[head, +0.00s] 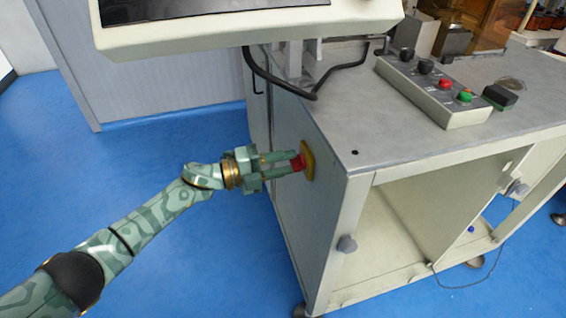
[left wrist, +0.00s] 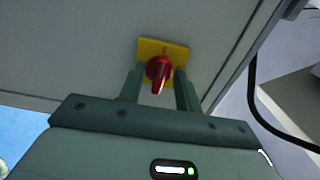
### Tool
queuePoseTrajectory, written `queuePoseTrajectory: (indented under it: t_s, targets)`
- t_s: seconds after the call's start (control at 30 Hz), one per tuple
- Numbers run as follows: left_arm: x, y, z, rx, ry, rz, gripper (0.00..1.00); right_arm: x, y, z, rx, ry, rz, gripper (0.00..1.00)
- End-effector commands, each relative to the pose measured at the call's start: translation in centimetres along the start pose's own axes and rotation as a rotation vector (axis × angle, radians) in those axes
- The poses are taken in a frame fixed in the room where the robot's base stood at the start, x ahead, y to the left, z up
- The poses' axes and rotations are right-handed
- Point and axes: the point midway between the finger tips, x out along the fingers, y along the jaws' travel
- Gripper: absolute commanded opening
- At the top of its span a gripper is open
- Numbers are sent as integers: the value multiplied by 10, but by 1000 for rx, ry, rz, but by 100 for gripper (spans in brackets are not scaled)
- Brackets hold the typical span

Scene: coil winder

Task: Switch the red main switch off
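The red main switch (head: 298,162) sits on a yellow plate (head: 308,160) on the side panel of the grey cabinet. My left gripper (head: 296,163) reaches the switch from the left. The gripper is open. My right gripper is not in view.
The cabinet top (head: 340,105) carries a control box (head: 435,90) with black, red and green knobs. A monitor (head: 250,30) hangs above, and a black cable (head: 275,80) runs below it. Blue floor (head: 150,150) is free at the left.

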Motion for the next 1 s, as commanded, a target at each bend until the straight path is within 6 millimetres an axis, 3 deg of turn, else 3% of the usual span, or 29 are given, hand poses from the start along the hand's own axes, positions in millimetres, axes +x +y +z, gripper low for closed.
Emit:
queuePoseTrajectory:
  t_s: [0.17,0.63,0.8,1.0]
  targets:
    - [-18,-1,0,0,-3,2,34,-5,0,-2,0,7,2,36]
    - [-137,0,1,0,-4,3,34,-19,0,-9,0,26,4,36]
    - [-158,1,0,-1,-1,1,34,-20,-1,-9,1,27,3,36]
    - [-164,0,1,0,-2,1,34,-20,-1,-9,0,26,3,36]
